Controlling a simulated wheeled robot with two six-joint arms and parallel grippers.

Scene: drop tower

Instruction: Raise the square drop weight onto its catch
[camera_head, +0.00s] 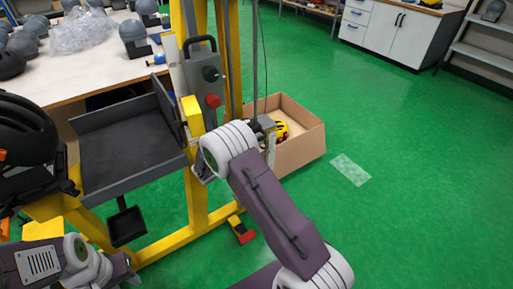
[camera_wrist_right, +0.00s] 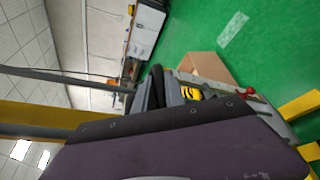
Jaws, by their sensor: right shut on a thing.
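The yellow drop tower frame (camera_head: 198,200) stands left of centre in the head view, with thin vertical rods or lines (camera_head: 254,60) on its right side. My right gripper (camera_head: 268,128) is by the lower end of these lines, in front of an open cardboard box. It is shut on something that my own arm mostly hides. In the wrist view, the right gripper (camera_wrist_right: 172,90) is mostly behind my arm link, and grey rods run in from the left. I cannot make out the square drop weight or its catch. My left arm shows at the lower left, but its gripper does not.
A dark tray (camera_head: 130,145) and a control box with a red button (camera_head: 213,100) are on the frame.

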